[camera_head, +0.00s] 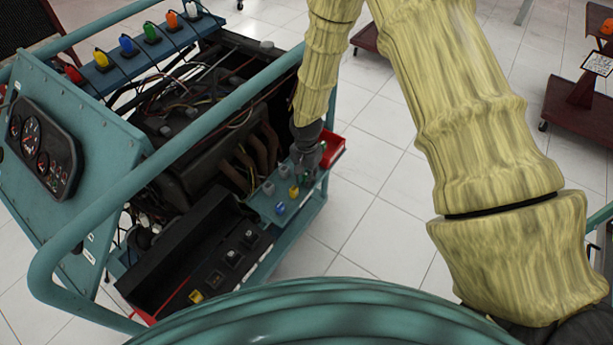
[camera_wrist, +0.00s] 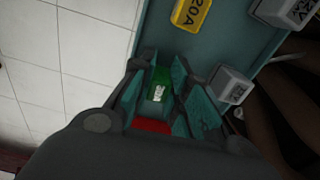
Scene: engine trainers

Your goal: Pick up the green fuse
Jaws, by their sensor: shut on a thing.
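The green fuse (camera_wrist: 160,88), with a pale label on top, sits between the two teal-padded fingers of my gripper (camera_wrist: 158,92) in the wrist view. The fingers are shut on it. In the head view my gripper (camera_head: 307,160) points down at the blue-green shelf (camera_head: 264,205) along the side of the engine trainer, and only a little green of the fuse shows at its tip. I cannot tell whether the fuse is still seated on the shelf.
A yellow fuse (camera_head: 294,191) and a blue fuse (camera_head: 280,208) stand on the shelf near my gripper, with grey fuses (camera_wrist: 234,86) close by. A red tray (camera_head: 333,150) is just beyond. The trainer's frame tube (camera_head: 200,135) runs alongside. Open floor lies to the right.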

